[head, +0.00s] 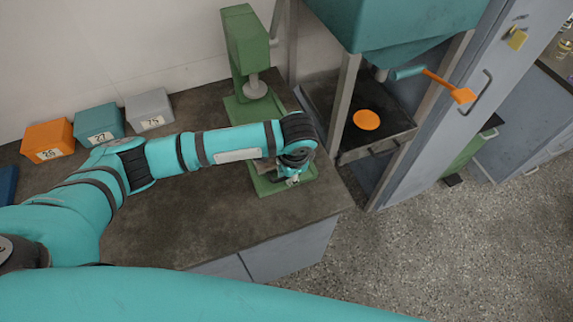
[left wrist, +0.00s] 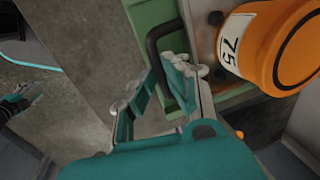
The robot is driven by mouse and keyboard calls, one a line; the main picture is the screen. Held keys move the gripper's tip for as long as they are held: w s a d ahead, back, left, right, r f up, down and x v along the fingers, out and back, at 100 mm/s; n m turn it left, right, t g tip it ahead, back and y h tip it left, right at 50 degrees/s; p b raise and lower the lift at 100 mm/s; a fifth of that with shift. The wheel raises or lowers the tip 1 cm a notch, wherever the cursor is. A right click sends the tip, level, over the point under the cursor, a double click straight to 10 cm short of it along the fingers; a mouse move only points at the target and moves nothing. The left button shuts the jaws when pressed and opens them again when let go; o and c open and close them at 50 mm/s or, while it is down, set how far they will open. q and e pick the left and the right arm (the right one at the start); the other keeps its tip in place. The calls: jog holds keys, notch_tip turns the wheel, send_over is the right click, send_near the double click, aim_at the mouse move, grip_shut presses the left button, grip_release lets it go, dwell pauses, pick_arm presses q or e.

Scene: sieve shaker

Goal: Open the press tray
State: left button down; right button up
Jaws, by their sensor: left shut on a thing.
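The green press (head: 245,45) stands at the back of the dark worktop, and its green base reaches forward under my left arm. The press tray (head: 270,187) shows as a green edge at the front of this base. In the left wrist view its green front (left wrist: 150,14) carries a black bar handle (left wrist: 153,45). My left gripper (head: 293,180) is at this front edge; in the left wrist view its fingers (left wrist: 160,72) are shut around the handle. A teal and grey part at the left edge there looks like my right gripper (left wrist: 18,102); its fingers are unclear.
An orange jar (left wrist: 240,50) labelled 75 stands close beside the handle. Orange (head: 47,140), teal (head: 98,123) and grey (head: 149,107) boxes stand at the back left. A teal machine (head: 400,25) stands right, above a dark tray with an orange disc (head: 366,120). Floor is clear front right.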

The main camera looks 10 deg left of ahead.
pick_arm(q)
jog(key=c, duration=1.4)
grip_release()
jog(key=shift+r, duration=0.1)
jog(key=r, duration=0.4)
jog(key=s+d+r, duration=0.1)
jog(key=r, duration=0.2)
jog(key=s+r, duration=0.1)
jog(key=r, duration=0.3)
jog(key=shift+d+r, duration=0.15)
jog(key=shift+r, duration=0.15)
jog(key=shift+f, duration=0.1)
